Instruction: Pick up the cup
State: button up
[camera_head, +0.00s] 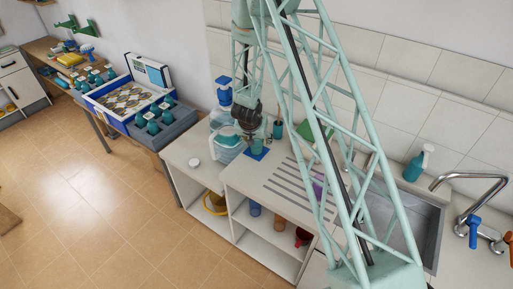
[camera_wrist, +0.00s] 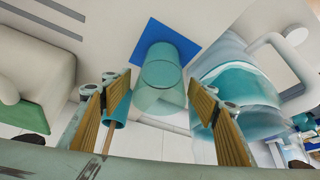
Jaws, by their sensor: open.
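A teal, see-through cup (camera_wrist: 161,80) stands on a square blue mat (camera_wrist: 148,34) in the wrist view. In the head view the cup (camera_head: 257,146) is on the counter beside a clear jug, partly hidden by my gripper (camera_head: 247,117). In the wrist view my gripper (camera_wrist: 157,100) is open, with one ribbed finger on each side of the cup's near part and a gap to each. Nothing is held. How deep the fingers reach around the cup is hard to tell.
A clear jug with teal contents (camera_head: 228,143) stands close left of the cup. A small teal holder with a brush (camera_head: 278,129) stands behind right, near one finger in the wrist view (camera_wrist: 117,108). A large water bottle (camera_head: 222,100) is behind. The ribbed drainer (camera_head: 290,185) is right.

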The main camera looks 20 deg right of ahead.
jog(key=c, duration=1.1)
jog(key=shift+r, duration=0.3)
jog(key=s+a+r+b, duration=0.1)
jog(key=s+r+b, duration=0.1)
jog(key=s, duration=0.5)
jog(key=s+r+b, duration=0.2)
jog(key=s, duration=0.6)
jog(key=shift+s+a+r, duration=0.15)
jog(key=shift+s+a, duration=0.1)
jog(key=shift+a, duration=0.15)
dwell(0.6)
jog(key=shift+s, duration=0.2)
dwell(0.8)
